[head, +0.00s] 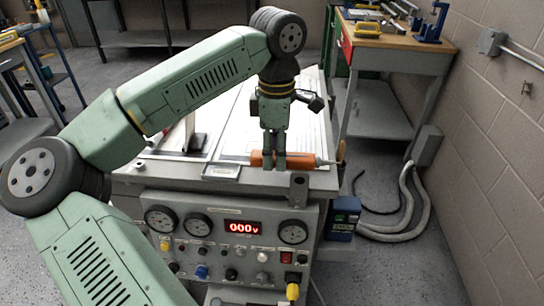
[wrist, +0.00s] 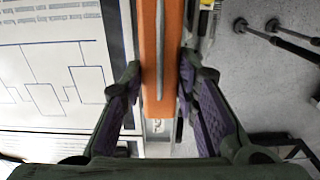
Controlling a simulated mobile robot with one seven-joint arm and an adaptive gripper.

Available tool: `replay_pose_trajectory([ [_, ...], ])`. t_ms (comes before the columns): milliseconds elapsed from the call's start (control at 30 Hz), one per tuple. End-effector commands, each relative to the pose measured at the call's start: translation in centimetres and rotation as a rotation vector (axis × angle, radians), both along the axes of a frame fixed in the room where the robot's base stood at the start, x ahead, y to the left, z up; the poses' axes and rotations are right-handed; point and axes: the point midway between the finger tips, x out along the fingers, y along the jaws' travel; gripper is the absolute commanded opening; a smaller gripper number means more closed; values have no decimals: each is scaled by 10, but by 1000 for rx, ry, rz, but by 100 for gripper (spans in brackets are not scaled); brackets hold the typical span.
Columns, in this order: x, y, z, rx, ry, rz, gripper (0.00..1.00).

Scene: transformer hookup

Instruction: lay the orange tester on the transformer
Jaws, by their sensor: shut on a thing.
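The orange tester (head: 302,160) is a long rod with a pale tip pointing right. My gripper (head: 273,163) points down over the front edge of the grey console's top and is shut around the tester. The wrist view shows the orange tester (wrist: 160,50) running lengthwise between the two purple-padded fingers. The grey console (head: 210,214) has round dials, knobs and a red display reading 000V. I cannot tell for sure which thing is the transformer. Whether the tester touches the surface below it is unclear.
White sheets with a line diagram (wrist: 50,75) lie on the console top. A blue box (head: 343,218) stands at the console's right side. A wooden workbench (head: 390,38) with tools is at the back right. Grey hoses (head: 405,215) lie on the floor by the brick wall.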

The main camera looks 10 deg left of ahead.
Motion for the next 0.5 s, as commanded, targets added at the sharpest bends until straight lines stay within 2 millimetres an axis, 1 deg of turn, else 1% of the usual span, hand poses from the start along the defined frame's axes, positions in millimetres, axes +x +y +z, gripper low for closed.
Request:
replay_pose_trajectory([
  [67,0,0,-6,-1,1,-1,0],
  [300,-1,0,-36,-1,1,-1,0],
  [500,0,0,-38,0,-1,-1,0],
])
